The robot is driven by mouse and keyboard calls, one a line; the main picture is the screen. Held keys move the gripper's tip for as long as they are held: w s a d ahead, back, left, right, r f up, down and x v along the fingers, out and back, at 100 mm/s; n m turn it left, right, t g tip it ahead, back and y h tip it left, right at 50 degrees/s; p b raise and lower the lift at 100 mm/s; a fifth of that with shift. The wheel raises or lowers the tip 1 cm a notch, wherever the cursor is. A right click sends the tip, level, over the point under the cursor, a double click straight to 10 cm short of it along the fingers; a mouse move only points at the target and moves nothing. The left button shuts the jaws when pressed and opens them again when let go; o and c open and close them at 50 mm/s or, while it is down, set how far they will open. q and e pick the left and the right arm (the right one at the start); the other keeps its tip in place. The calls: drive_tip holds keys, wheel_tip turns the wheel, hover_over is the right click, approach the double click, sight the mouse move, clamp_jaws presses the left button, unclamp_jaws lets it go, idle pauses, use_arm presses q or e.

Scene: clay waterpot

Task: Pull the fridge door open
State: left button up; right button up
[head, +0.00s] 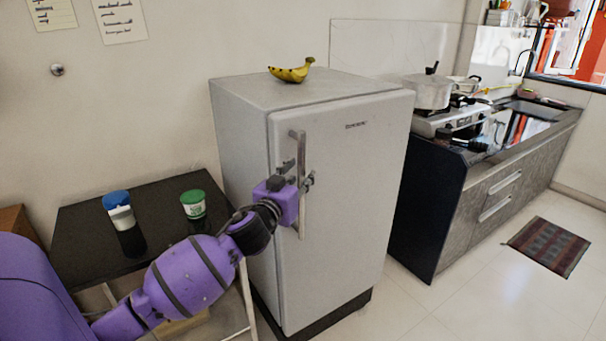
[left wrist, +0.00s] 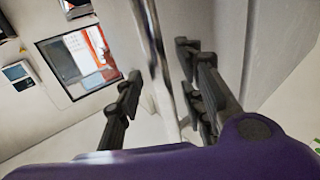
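The white fridge (head: 345,215) stands against the wall, and its door looks closed. Its upright metal handle (head: 301,150) is on the left side of the door front. My left gripper (head: 298,173) is at the handle's middle, with one finger on each side of the bar. In the left wrist view the handle (left wrist: 154,45) runs between the spread fingers of the left gripper (left wrist: 160,72), with visible gaps beside it. The gripper is open around the handle, not clamped on it. My right gripper is in neither view.
Bananas (head: 291,71) lie on the fridge top. A dark table (head: 80,225) left of the fridge holds a blue-lidded jar (head: 118,211) and a green-lidded tub (head: 193,204). A kitchen counter (head: 430,205) stands to the right. The floor before the fridge is clear; a mat (head: 548,247) lies far right.

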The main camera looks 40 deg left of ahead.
use_arm(q)
drive_tip(key=shift+w+a, duration=0.2)
drive_tip(key=shift+w, duration=0.65)
clamp_jaws()
